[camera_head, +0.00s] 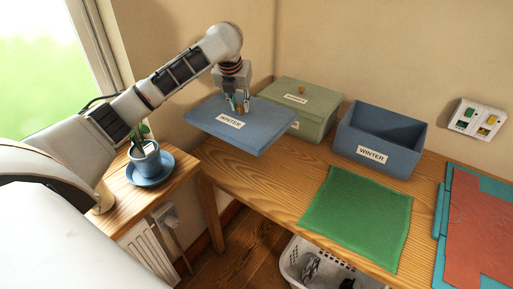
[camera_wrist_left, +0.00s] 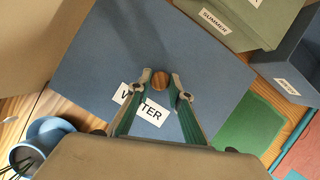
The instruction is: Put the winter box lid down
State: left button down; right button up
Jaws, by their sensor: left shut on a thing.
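The blue winter box lid (camera_head: 222,128) with its WINTER label is held level by my left gripper (camera_head: 238,103). The lid hangs at the left end of the wooden table, partly past its edge and in front of the green box. In the left wrist view the lid (camera_wrist_left: 110,55) fills the middle. There the left gripper (camera_wrist_left: 160,84) is shut on the lid's round wooden knob (camera_wrist_left: 158,79). The blue winter box (camera_head: 374,155) stands open on the table at the right, away from the lid. My right gripper is out of view.
A green summer box (camera_head: 318,102) with its lid on stands behind the held lid. A green cloth (camera_head: 357,215) lies in front of the winter box, with red and teal sheets (camera_head: 485,220) further right. A potted plant (camera_head: 145,158) stands on a side surface. A white basket (camera_head: 297,259) is below the table.

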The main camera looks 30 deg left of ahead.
pick_arm(q)
notch_tip(320, 180, down, 18)
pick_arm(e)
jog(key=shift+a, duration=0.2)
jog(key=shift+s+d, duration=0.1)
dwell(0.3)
pick_arm(q)
jog(key=c, duration=1.8)
grip_release()
jog(key=shift+f, duration=0.15)
